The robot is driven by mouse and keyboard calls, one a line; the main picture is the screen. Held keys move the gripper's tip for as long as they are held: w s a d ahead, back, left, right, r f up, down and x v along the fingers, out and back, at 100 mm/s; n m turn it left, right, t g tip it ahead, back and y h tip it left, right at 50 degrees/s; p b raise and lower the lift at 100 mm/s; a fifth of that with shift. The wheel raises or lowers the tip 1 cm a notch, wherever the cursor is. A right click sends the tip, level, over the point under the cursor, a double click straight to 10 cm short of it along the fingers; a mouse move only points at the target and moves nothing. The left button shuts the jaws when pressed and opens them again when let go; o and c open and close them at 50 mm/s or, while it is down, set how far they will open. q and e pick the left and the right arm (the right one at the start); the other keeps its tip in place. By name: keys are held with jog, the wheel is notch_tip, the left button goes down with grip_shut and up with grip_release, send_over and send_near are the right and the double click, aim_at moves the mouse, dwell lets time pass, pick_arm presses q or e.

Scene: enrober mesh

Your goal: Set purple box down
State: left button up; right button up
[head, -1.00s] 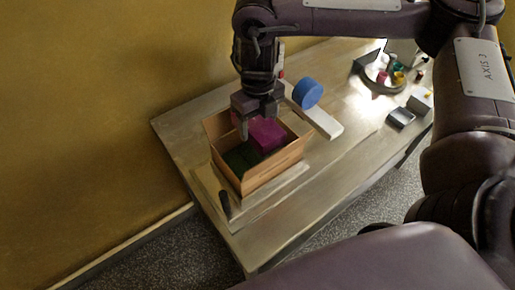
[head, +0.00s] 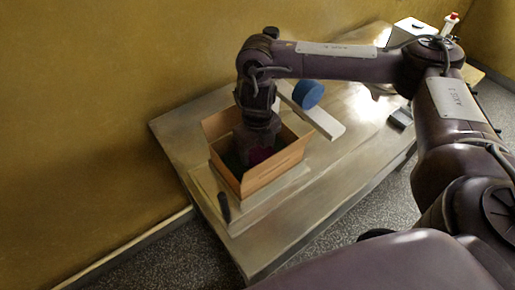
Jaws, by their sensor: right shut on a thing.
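The purple box (head: 263,154) is mostly hidden behind my right gripper, with only a small patch showing low inside the open cardboard box. The cardboard box (head: 273,171) stands on a pale board on the metal table. My right gripper (head: 260,150) points down into it, and its fingers are hidden by the gripper body and the box walls. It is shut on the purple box. I cannot tell whether the purple box touches the bottom. A dark green thing (head: 233,162) shows in part inside, to the left. My left gripper is not in view.
A blue cylinder (head: 308,94) and a white slab (head: 322,120) lie behind and right of the cardboard box. A dark handle-like thing (head: 224,207) lies at its front left. A small dark block (head: 401,118) sits farther right. The table's front (head: 290,225) is clear.

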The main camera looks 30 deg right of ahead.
aim_at(257, 149)
jog(key=shift+f, duration=0.1)
jog(key=o, duration=1.1)
jog(key=shift+r, duration=0.2)
notch_tip(257, 149, up, 12)
jog(key=shift+f+p, duration=0.1)
jog(key=shift+p, duration=0.65)
